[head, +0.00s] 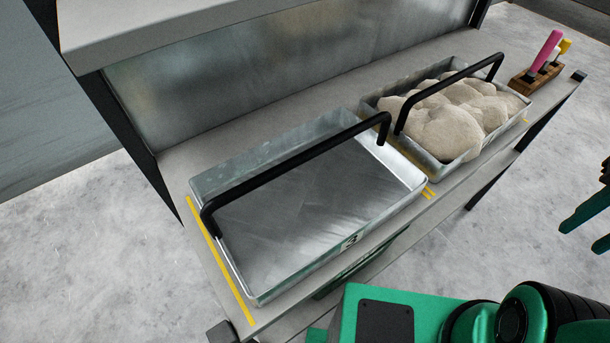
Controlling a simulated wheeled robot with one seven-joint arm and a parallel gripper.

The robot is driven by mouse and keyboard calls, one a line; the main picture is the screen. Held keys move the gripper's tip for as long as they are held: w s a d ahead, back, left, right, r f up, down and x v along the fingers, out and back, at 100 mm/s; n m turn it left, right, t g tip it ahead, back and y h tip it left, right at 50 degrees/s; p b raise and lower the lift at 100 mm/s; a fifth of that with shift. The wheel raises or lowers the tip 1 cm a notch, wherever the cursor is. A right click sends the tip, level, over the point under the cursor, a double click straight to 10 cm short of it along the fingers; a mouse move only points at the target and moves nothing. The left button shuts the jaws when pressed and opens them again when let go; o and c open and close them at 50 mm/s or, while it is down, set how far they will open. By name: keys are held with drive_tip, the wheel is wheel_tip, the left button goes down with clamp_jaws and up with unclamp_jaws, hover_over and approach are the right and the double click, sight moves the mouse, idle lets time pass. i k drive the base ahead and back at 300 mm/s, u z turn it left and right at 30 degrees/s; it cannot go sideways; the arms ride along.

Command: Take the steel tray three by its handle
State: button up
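My gripper (578,240) is at the right edge of the view, partly cut off. Its two green fingers are apart with a gap between them, and I see nothing in the gap. It is well to the right of the tray, clear of the bench.
A wooden block (536,78) with pink and yellow handled tools is at the bench's far right. A shelf (170,25) overhangs the back. Yellow lines mark the bench.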

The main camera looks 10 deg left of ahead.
sight(280, 210)
drive_tip(key=u, duration=0.1)
drive_tip(key=k, duration=0.5)
drive_tip(key=u, duration=2.1)
drive_tip(key=k, duration=0.9)
drive_tip(key=z, duration=0.25)
drive_tip(key=i, duration=1)
